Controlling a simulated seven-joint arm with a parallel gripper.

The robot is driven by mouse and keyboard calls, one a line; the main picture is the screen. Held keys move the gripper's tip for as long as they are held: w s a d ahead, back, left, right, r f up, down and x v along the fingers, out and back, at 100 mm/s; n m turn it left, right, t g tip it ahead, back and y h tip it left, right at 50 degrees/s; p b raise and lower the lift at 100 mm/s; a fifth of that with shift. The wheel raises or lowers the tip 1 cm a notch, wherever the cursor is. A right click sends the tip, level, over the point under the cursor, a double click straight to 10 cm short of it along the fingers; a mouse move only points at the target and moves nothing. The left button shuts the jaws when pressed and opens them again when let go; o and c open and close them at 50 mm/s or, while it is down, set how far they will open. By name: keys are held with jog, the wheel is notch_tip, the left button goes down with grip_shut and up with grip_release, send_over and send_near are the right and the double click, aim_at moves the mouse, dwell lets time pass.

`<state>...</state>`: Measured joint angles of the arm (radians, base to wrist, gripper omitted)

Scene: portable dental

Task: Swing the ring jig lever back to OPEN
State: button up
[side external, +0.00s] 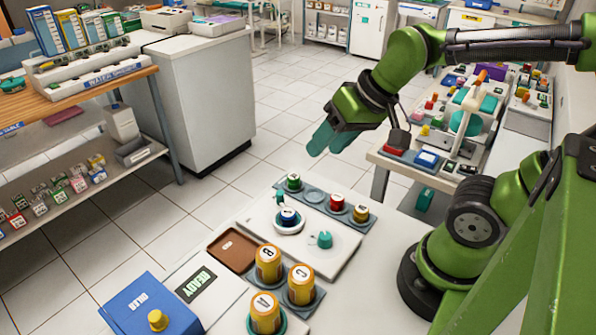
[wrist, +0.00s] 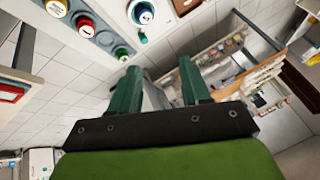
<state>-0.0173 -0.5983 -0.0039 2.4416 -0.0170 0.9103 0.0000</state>
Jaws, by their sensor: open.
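The ring jig (side external: 287,224) is a pale round ring on a white panel, with a blue piece marked with a white top in its middle. A small teal lever (side external: 280,197) sticks up at its far-left edge; its exact setting is too small to read. In the wrist view the ring jig (wrist: 141,13) is at the top edge, with the teal lever (wrist: 143,38) beside it. My gripper (side external: 324,140) hangs in the air above and beyond the panel, apart from the jig. Its teal fingers (wrist: 160,80) are spread and empty.
A rack beside the jig holds green (side external: 293,182), red (side external: 337,203) and yellow (side external: 361,213) pieces. A teal knob (side external: 325,240) is on the panel. Orange cylinders (side external: 268,262), a brown tray (side external: 231,250) and a blue box (side external: 138,308) stand nearer. A cluttered side table (side external: 402,172) is right of my gripper.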

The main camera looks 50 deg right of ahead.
aim_at(280, 192)
jog(key=w+d+f+g+h, duration=0.25)
jog(key=w+g, duration=0.35)
jog(key=w, duration=0.7)
jog(key=shift+y, duration=0.25)
jog(key=f, duration=1.1)
jog(key=a+f, duration=0.1)
jog(key=f, duration=0.5)
jog(key=shift+w+f, duration=0.15)
grip_shut()
